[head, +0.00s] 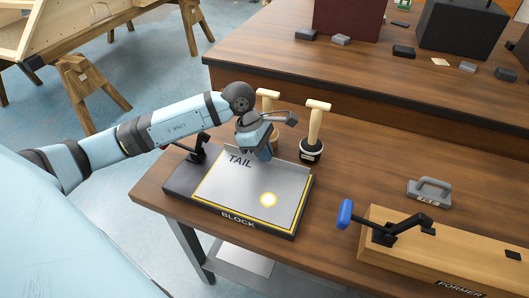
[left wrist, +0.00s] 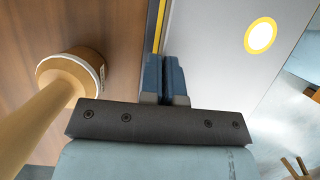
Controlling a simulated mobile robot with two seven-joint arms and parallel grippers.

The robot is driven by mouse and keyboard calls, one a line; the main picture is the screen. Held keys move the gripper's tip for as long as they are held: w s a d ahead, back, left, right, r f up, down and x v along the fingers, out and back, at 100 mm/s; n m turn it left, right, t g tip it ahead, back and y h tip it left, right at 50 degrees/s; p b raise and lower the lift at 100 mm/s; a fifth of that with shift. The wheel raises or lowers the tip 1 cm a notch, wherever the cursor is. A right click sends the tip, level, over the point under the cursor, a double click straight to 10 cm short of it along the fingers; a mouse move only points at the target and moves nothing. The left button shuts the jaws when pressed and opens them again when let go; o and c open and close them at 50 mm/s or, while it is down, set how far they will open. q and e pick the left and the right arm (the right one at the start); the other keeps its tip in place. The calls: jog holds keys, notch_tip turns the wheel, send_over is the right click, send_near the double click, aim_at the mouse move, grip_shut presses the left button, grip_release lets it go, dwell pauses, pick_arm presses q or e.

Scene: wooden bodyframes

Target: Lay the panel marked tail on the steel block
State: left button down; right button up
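The grey panel marked TAIL (head: 238,176) lies over the steel block (head: 176,182), inside the block's yellow outline. It looks flat on the block; a slight gap beneath it cannot be ruled out. A yellow ring with a pale centre shows on its face. A low upright lip runs along its far edge. My left gripper (head: 265,152) is at that far edge, with its fingers nearly together on the lip. In the left wrist view, the fingers (left wrist: 166,82) close on the edge of the panel (left wrist: 212,50). My right gripper is not in view.
A black toggle clamp (head: 198,149) stands at the block's left end. Two wooden-handled tools stand behind the block, one (head: 314,130) close to my left gripper. A wooden former (head: 450,255) with a blue-handled clamp (head: 345,213) lies to the right, with a grey handled weight (head: 430,191) behind.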

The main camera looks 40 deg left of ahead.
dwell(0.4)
pick_arm(q)
jog(key=c, duration=0.7)
grip_release()
jog(key=shift+r+p, duration=1.35)
jog(key=shift+r, duration=2.1)
